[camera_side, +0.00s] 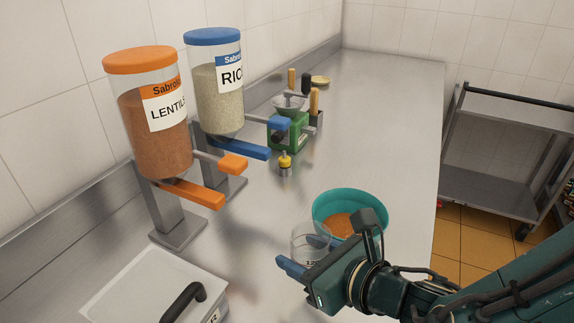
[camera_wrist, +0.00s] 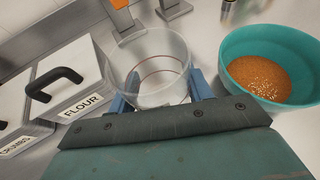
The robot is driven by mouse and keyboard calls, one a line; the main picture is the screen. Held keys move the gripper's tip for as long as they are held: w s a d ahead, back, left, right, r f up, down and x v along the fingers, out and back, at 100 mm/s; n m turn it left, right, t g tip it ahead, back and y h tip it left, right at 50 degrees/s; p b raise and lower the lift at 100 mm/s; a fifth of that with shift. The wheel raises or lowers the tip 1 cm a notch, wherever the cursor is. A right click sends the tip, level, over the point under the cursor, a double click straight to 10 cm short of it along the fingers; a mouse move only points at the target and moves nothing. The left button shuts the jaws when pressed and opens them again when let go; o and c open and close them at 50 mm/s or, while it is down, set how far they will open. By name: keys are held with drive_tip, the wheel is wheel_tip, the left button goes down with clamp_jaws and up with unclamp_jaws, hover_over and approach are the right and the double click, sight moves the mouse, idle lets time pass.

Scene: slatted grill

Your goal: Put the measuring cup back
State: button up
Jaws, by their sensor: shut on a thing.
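The clear measuring cup (camera_side: 309,240) is between the blue fingers of my gripper (camera_side: 303,262), which is shut on it. In the wrist view the cup (camera_wrist: 152,68) looks empty, with a reddish line around its wall, and sits between the two fingers (camera_wrist: 160,92). It appears upright. In the side view it is just left of the teal bowl; whether it touches the counter I cannot tell. The teal bowl (camera_side: 325,211) holds orange lentils (camera_side: 344,224), with some paler grains on top in the wrist view (camera_wrist: 262,77).
The lentils dispenser (camera_side: 155,140) and rice dispenser (camera_side: 217,100) stand along the wall. A white flour box (camera_wrist: 82,85) is left of the cup in the wrist view. A green device (camera_side: 289,136) and a small yellow-topped item (camera_side: 285,163) stand farther back. The right side of the counter (camera_side: 390,130) is clear.

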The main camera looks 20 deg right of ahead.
drive_tip(key=shift+f, duration=0.15)
drive_tip(key=shift+f, duration=3.2)
drive_tip(key=shift+f, duration=0.6)
drive_tip(key=o, duration=1.2)
drive_tip(key=shift+r, duration=0.15)
drive_tip(key=shift+r, duration=9.85)
drive_tip(key=shift+d, duration=0.1)
